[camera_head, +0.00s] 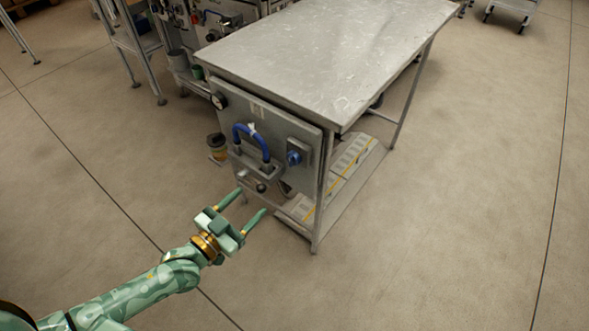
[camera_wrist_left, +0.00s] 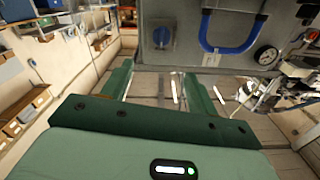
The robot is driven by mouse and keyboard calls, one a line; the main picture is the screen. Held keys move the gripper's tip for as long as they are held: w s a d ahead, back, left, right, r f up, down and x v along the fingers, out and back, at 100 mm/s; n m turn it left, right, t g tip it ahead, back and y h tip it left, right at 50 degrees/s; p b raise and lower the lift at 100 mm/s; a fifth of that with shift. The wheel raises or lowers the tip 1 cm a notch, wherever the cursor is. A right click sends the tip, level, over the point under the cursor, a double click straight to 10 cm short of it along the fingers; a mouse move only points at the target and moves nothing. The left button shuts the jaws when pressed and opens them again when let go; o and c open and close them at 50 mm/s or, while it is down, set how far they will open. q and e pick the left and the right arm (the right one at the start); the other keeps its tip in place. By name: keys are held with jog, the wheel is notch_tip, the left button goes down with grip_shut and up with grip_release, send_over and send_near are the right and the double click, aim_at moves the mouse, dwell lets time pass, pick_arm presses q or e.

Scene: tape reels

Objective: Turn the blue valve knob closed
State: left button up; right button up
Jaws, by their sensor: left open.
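The blue valve knob (camera_head: 294,158) sits on a grey plate on the end panel of a metal table. It also shows in the left wrist view (camera_wrist_left: 161,37), at the top and a little left of the hose. My left gripper (camera_head: 252,202) is open and empty, with its fingers pointing at the panel. It is below and left of the knob in the head view and apart from it. In the wrist view the knob lies beyond the two fingertips. My right gripper is in neither view.
A blue curved hose (camera_head: 250,132) stands out from the panel beside the knob. A gauge (camera_head: 218,101) is at the panel's upper left. The metal tabletop (camera_head: 330,50) overhangs above, and a low shelf (camera_head: 345,175) lies below. The floor to the right is clear.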

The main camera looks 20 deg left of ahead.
pick_arm(q)
jog(key=w, duration=0.2)
jog(key=b, duration=0.3)
send_near(289, 162)
jog(key=b+x, duration=0.1)
jog(key=x, duration=0.3)
jog(key=b+x, duration=0.1)
jog(key=x, duration=0.3)
jog(key=shift+w+d+f, duration=0.15)
jog(key=shift+w+f, duration=0.1)
jog(key=shift+w, duration=0.05)
jog(key=shift+w+d+r, duration=0.15)
jog(key=shift+w+r, duration=0.05)
jog(key=shift+w, duration=0.15)
jog(key=c, duration=1)
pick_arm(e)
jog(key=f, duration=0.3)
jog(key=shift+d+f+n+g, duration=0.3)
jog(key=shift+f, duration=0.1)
